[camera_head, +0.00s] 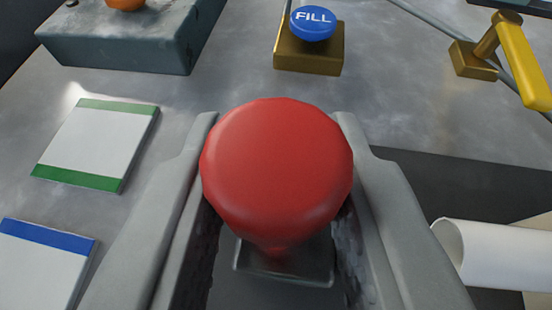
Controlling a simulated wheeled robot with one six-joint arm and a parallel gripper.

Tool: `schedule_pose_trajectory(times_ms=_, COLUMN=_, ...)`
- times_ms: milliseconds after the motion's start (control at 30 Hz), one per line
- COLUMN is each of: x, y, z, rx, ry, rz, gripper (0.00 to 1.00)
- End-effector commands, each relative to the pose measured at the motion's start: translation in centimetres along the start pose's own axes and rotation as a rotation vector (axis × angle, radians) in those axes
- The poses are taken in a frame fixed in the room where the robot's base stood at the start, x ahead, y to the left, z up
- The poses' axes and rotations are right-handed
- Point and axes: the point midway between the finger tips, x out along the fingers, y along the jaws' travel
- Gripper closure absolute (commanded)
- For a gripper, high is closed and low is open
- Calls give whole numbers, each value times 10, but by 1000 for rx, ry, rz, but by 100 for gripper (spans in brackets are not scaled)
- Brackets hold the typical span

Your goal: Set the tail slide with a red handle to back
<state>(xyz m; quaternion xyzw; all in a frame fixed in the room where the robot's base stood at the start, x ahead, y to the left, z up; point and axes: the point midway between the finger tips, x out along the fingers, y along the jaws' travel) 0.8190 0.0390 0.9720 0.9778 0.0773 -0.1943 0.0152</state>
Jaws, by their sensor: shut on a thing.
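The red handle (277,165) is a large rounded red knob in the middle of the head camera view. It stands on a small grey metal base (285,265), which shows just below it. My gripper (277,150) has one grey finger on each side of the knob and is shut on it. The knob hides the space between the fingertips. The slide's track and its end positions are mostly hidden by the knob and my fingers.
A blue FILL button (313,22) on a brass block stands beyond the knob. A yellow-handled lever (525,65) is at the upper right. A grey box (130,40) with an orange knob is at the upper left. White cards (98,145) lie left, a white roll (490,252) right.

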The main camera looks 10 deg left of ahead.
Motion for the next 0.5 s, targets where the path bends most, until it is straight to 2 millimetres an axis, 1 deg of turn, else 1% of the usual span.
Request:
schedule_pose_trajectory(times_ms=33, x=0, y=0, z=0, rx=0, ry=-1, rz=0, gripper=68)
schedule_pose_trajectory(times_ms=67, x=0, y=0, z=0, rx=0, ry=-1, rz=0, gripper=62)
schedule_pose_trajectory(times_ms=500, x=0, y=0, z=0, rx=0, ry=0, rz=1, gripper=61)
